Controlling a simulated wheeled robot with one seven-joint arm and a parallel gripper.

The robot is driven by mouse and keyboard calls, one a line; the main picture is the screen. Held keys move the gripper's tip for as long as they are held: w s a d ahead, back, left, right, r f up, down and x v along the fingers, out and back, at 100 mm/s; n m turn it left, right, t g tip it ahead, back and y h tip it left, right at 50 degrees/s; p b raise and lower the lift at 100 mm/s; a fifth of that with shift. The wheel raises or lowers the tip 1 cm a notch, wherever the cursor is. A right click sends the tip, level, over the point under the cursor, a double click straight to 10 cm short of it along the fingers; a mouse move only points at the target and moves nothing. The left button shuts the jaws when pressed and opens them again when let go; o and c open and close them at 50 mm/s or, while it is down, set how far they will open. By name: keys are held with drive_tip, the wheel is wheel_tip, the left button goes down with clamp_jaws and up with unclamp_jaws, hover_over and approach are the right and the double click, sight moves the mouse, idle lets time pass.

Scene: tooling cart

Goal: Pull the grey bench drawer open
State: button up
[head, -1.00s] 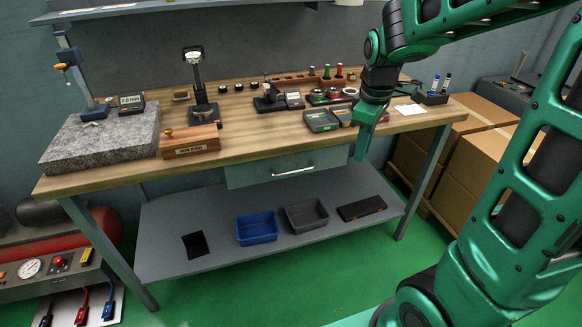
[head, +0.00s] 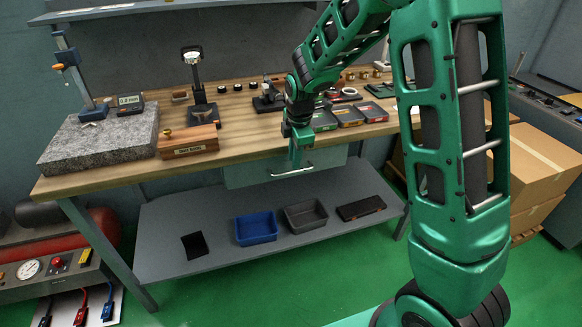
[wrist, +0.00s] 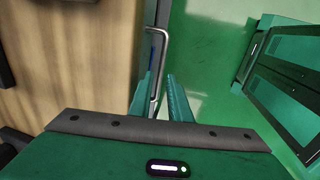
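The grey bench drawer (head: 240,174) sits under the front edge of the wooden bench top and looks shut. Its silver bar handle (head: 292,171) runs along its front; the handle also shows in the wrist view (wrist: 163,50). My gripper (head: 297,160) is just above and in front of the handle, pointing down. In the wrist view my gripper (wrist: 160,82) is open, its two green fingers apart, with the near end of the handle between them. I cannot tell whether either finger touches the handle.
On the bench (head: 110,170) stand a granite plate (head: 90,150), a wooden box (head: 188,142) and small trays (head: 348,115). The lower shelf (head: 165,225) holds a blue bin (head: 257,229) and a grey bin (head: 306,215). Green floor in front is clear.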

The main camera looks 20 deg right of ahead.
sight(294, 172)
drive_tip(key=shift+w+f, duration=0.2)
drive_tip(key=shift+f, duration=0.85)
drive_tip(key=shift+w+f, duration=0.15)
drive_tip(key=shift+f, duration=0.9)
